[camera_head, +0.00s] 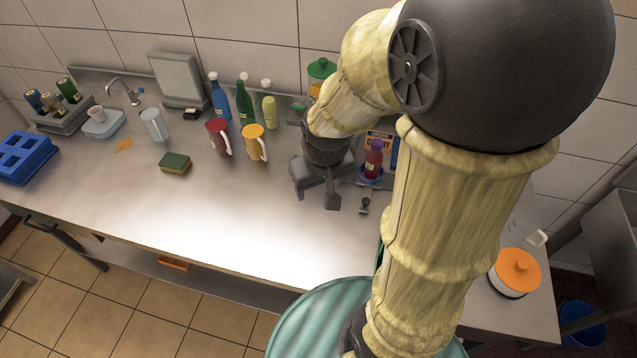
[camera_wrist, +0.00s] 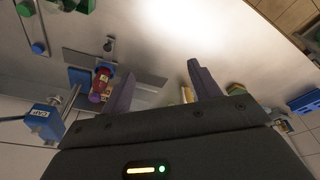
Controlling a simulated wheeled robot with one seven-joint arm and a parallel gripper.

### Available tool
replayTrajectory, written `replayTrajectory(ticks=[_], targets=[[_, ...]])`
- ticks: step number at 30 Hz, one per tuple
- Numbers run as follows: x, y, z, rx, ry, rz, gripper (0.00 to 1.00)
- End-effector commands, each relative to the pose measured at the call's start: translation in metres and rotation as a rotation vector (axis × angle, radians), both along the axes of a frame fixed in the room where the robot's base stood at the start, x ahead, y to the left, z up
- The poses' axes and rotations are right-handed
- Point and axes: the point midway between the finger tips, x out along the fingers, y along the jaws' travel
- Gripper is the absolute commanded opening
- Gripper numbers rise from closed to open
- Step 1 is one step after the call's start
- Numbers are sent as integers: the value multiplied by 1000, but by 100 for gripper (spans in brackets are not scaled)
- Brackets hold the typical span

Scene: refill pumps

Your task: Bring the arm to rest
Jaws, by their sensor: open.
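My arm reaches over the steel counter (camera_head: 110,190) from the right in the head view. My gripper (camera_head: 317,200) is above the counter, just left of a dark red bottle with a purple top (camera_head: 373,160). In the wrist view, my gripper (camera_wrist: 160,85) has its two dark fingers spread apart with nothing held between them. The red bottle (camera_wrist: 101,82) shows there to the left of the fingers, apart from them. My arm hides part of the counter's right side in the head view.
A red mug (camera_head: 219,138), an orange mug (camera_head: 254,144) and a green sponge (camera_head: 175,163) stand left of my gripper. Bottles (camera_head: 245,100) stand by the wall. A blue rack (camera_head: 24,158) is far left; an orange-lidded pot (camera_head: 515,272) is right. The front middle counter is clear.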

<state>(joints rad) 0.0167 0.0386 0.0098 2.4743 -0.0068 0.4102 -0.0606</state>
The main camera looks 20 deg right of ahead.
Motion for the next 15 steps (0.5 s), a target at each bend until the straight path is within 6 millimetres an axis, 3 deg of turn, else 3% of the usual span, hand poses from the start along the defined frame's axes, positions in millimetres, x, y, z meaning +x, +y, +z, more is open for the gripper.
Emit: replayTrajectory(ticks=[8, 15], targets=[[-2, 0, -1, 1, -1, -3, 62], [-24, 3, -9, 18, -13, -58, 62]])
